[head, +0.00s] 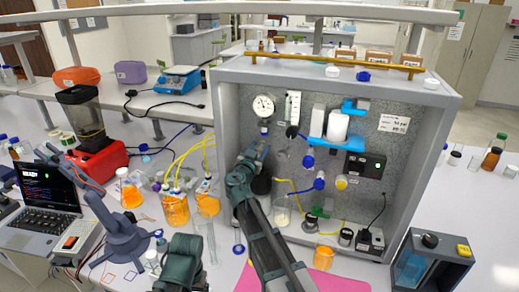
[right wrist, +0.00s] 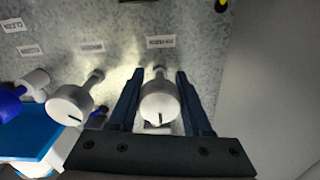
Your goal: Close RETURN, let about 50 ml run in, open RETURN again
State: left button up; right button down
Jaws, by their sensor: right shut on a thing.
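My right gripper (head: 258,150) reaches into the left part of the grey rig (head: 225,110), at its speckled panel. In the right wrist view its two fingers (right wrist: 158,105) stand on either side of a white round knob (right wrist: 159,100) with a dark mark, and are shut on it. A label (right wrist: 160,42) sits by this knob, upside down and too small to read. In the head view my gripper hides the knob. A second white knob (right wrist: 70,104) is beside it, untouched. A small glass vessel (head: 282,215) with pale contents stands inside the rig. My left gripper cannot be seen.
Orange-filled bottles (head: 175,208) with yellow tubes stand left of the rig, near a tall clear cylinder (head: 210,240). A pink mat (head: 335,282) lies at the front. A laptop (head: 45,200) is at far left. A blue-and-grey box (head: 430,262) stands at right.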

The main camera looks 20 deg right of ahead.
dwell(0.5)
jog(key=shift+c, duration=1.7)
grip_release()
jog(key=v, duration=1.3)
jog(key=shift+s+a, duration=0.25)
jog(key=shift+s, duration=0.1)
